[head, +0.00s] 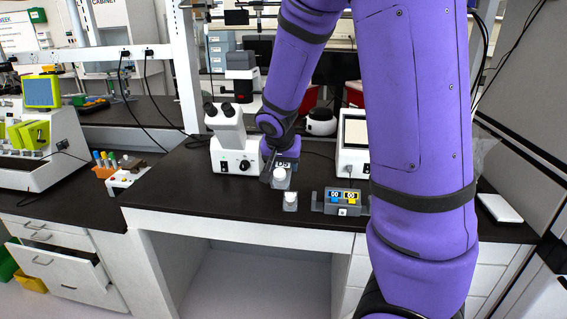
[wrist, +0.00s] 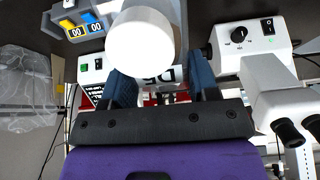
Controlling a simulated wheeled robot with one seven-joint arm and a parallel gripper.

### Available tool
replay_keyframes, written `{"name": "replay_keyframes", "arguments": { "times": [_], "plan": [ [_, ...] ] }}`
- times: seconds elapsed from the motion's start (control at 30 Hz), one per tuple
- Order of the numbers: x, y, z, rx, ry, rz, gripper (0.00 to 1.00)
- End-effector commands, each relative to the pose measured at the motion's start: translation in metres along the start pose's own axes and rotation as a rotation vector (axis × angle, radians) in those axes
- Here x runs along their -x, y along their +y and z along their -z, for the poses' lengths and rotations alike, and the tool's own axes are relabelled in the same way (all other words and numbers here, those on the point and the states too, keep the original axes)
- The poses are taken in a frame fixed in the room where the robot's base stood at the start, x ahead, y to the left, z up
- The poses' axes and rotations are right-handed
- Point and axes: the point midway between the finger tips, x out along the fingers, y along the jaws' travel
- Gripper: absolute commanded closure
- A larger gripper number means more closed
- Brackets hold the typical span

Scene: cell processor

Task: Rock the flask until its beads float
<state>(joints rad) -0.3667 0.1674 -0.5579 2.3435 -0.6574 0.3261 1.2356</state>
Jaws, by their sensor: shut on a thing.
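My gripper (head: 281,168) is shut on a clear flask (head: 279,184) with a white cap, just above or on the dark bench; I cannot tell if its base touches. In the wrist view my gripper (wrist: 162,80) has one finger on each side of the flask, whose white cap (wrist: 140,42) hides most of its body. Dark characters show on a pale patch behind the cap. The beads cannot be made out in either view.
A grey block with blue and yellow displays (head: 341,201) stands right of the flask; both seem to read 00. A white microscope (head: 234,150) is close on the left. A white instrument (head: 353,145) stands behind right. The bench (head: 190,185) is clear at left front.

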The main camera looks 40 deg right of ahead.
Motion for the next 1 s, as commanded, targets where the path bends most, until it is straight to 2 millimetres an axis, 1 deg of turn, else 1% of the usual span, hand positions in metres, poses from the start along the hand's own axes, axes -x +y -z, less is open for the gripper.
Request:
{"name": "replay_keyframes", "arguments": {
  "times": [0.2, 0.57, 0.77, 1.0],
  "plan": [
    [-0.0001, 0.0002, 0.0006, -0.002, 0.009, 0.001, 0.88],
    [-0.0004, 0.0010, 0.0021, -0.007, -0.119, -0.001, 0.88],
    [-0.0007, 0.0009, 0.0020, -0.006, -0.233, 0.000, 0.88],
    [-0.0010, -0.0001, 0.0017, -0.006, -0.452, 0.003, 0.88]
  ]
}}
